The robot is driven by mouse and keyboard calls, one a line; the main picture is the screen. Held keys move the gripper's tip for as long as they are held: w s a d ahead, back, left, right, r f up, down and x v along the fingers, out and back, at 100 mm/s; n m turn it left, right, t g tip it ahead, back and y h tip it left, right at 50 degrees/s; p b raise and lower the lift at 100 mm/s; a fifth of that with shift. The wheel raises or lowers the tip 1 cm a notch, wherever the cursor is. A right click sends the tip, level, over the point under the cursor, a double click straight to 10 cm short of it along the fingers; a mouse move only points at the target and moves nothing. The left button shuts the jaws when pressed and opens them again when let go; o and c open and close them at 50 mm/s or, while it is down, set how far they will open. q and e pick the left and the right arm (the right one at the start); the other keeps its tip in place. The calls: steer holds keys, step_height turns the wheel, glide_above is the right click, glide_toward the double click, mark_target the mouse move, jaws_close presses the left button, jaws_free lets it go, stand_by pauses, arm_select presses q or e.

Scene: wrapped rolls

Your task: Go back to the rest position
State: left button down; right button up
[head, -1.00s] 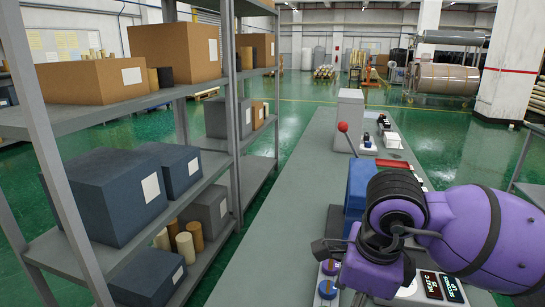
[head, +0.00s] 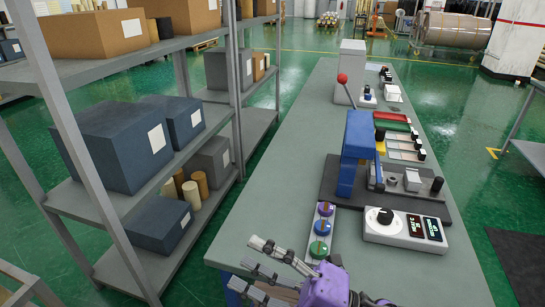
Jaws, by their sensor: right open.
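My right gripper (head: 262,268) shows at the bottom middle of the head view, with a purple body and grey fingers. Its fingers are spread apart and point left, with nothing between them. It is over the near end of the grey workbench (head: 285,200), left of the control box (head: 405,228). The gripper hides part of the bench's near edge. My left gripper is not in view.
A blue press (head: 355,150) with a red-knobbed lever stands on the bench. A button strip (head: 321,228) lies close to my right gripper. Metal shelving (head: 150,190) with blue and brown boxes stands left. Green floor separates shelf and bench.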

steer(key=d+f+m+t+h+p, duration=0.1)
steer(key=d+f+m+t+h, duration=0.7)
steer(key=d+f+m+h, duration=1)
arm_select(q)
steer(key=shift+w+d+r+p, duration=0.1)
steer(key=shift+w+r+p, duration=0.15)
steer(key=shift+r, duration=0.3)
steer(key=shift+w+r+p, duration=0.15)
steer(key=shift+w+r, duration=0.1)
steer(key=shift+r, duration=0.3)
arm_select(e)
steer(key=s+d+f+m+g+h, duration=0.1)
steer(key=s+d+f+m+g, duration=0.3)
steer(key=s+f, duration=1.4)
steer(key=f+m+g, duration=0.1)
steer(key=m+g, duration=0.2)
steer(key=m, duration=0.4)
steer(key=shift+s+d+h, duration=0.15)
steer(key=shift+s+h, duration=0.15)
steer(key=shift+h, duration=0.1)
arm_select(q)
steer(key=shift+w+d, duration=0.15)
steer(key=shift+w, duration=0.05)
